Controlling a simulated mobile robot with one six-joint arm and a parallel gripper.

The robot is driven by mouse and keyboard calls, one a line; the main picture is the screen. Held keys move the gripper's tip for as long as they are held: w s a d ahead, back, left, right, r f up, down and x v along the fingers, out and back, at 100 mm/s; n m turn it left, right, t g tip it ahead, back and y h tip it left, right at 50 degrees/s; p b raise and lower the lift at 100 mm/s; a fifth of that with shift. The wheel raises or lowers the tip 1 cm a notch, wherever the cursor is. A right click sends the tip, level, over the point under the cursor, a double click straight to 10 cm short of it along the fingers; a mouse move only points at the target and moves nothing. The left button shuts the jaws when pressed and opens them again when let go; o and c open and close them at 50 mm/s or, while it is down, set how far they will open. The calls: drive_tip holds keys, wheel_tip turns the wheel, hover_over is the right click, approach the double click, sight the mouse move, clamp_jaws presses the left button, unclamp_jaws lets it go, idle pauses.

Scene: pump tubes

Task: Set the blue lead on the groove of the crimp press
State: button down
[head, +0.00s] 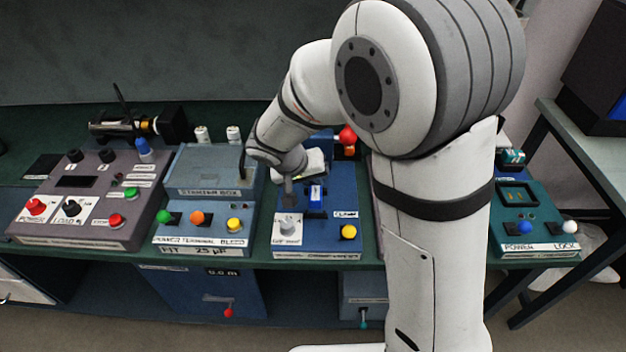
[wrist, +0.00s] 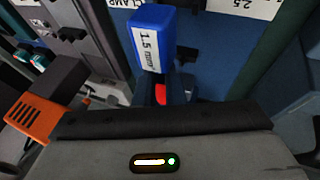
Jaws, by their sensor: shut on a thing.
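My gripper (head: 289,196) is low over the press, just left of the block. It is shut; its fingertips and what they hold are hidden by its body in the wrist view. I cannot make out the blue lead or the groove clearly.
A grey power panel (head: 95,195) is further left. A teal unit (head: 535,225) stands at the right. A red-balled lever (head: 347,135) rises behind the press. My arm hides the bench right of it.

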drive_tip(key=shift+f+b, duration=2.4)
drive_tip(key=shift+b, duration=0.15)
drive_tip(key=c, duration=1.4)
unclamp_jaws()
drive_tip(key=shift+c, duration=0.2)
drive_tip(key=v, duration=0.8)
drive_tip(key=s+d+r+g+y+p, duration=0.1)
drive_tip(key=s+d+r+y+p, duration=0.1)
drive_tip(key=s+d, duration=0.6)
drive_tip(key=s+d+r+y+p, duration=0.2)
drive_tip(key=s+d+r, duration=0.3)
drive_tip(key=s+d, duration=0.3)
drive_tip(key=shift+d+g+p, duration=0.3)
drive_tip(key=shift+g+p, duration=0.05)
drive_tip(key=shift+g, duration=0.05)
drive_tip(key=shift+s, duration=0.15)
